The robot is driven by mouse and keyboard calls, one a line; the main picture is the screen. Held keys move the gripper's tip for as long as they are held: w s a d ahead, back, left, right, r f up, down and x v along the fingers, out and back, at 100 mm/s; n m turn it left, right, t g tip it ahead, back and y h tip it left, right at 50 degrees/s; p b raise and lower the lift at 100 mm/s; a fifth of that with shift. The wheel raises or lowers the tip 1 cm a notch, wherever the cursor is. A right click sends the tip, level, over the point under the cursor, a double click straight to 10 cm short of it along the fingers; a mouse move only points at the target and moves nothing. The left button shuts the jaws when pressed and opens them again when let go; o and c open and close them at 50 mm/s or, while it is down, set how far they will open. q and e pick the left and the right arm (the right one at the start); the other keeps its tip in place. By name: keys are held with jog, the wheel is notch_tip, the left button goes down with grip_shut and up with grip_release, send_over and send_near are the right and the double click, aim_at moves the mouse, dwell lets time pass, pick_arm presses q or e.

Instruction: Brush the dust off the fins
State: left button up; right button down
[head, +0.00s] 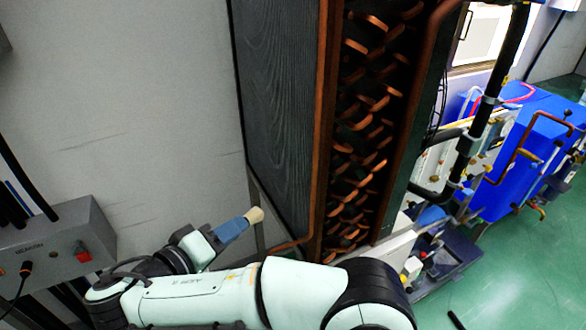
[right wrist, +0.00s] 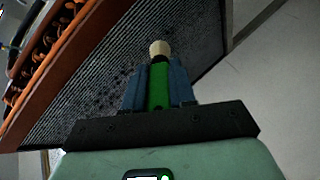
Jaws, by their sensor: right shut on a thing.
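The fins are a tall dark grey finned panel (head: 280,110) with a copper-coloured edge, upright in the middle of the head view. They also fill the upper left of the right wrist view (right wrist: 95,100), where darker specks, perhaps dust, show on them. My right gripper (head: 236,226) is shut on a brush with a green handle (right wrist: 158,88) and a pale bristle tip (head: 255,214). The tip is near the lower left edge of the fins; I cannot tell whether it touches them. My left gripper is not in view.
Curved copper pipe bends (head: 365,110) line the panel's right side. A grey box with a red switch (head: 58,245) is at lower left. Blue machinery with pipes (head: 525,160) stands at the right. Green floor (head: 520,270) is open at lower right.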

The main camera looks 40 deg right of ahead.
jog(key=s+a+p, duration=0.5)
jog(key=s+p, duration=0.3)
jog(key=s, duration=0.4)
jog(key=shift+a+p, duration=0.15)
jog(key=shift+p, duration=0.15)
jog(key=shift+r, duration=0.1)
